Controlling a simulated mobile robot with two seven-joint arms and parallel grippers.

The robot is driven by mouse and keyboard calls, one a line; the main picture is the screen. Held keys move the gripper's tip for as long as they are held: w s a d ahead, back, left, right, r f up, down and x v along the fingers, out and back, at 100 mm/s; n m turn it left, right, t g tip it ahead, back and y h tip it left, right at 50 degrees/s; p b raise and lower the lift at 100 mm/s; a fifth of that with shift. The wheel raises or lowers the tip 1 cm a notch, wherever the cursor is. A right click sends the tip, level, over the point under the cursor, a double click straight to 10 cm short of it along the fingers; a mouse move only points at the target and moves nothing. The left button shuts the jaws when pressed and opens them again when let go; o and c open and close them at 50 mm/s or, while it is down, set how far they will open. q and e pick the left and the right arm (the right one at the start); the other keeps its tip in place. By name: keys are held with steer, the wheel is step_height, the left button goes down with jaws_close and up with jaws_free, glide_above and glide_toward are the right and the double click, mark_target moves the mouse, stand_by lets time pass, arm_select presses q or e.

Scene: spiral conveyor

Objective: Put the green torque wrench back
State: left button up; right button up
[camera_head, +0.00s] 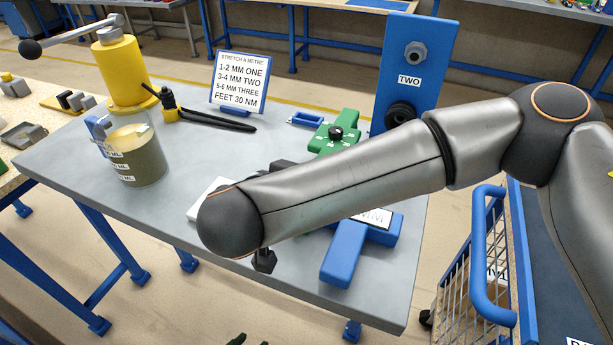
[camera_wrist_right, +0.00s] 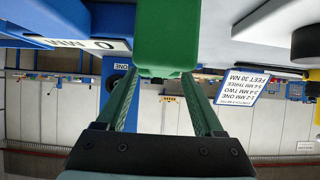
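The green torque wrench (camera_head: 322,143), with a black knob and white markings, lies on the grey table behind my right forearm. In the right wrist view, which is upside down, a green block (camera_wrist_right: 168,40), seemingly its handle end, is at my right gripper (camera_wrist_right: 162,72). The fingers are apart with the block at their tips; whether they press on it is unclear. In the head view my right arm hides that gripper. Dark green tips at the bottom edge, seemingly my left gripper (camera_head: 251,341), are barely in view.
A blue wrench (camera_head: 345,255) with a white label lies right of the green one. A blue panel marked TWO (camera_head: 412,60) stands behind. A sign (camera_head: 240,80), a yellow post (camera_head: 122,72) and a cup (camera_head: 137,160) stand on the table (camera_head: 75,150). A basket cart (camera_head: 470,290) is at right.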

stand_by(0.3)
steer(key=v, duration=1.2)
steer(key=shift+s+r, duration=0.15)
steer(key=shift+s, duration=0.05)
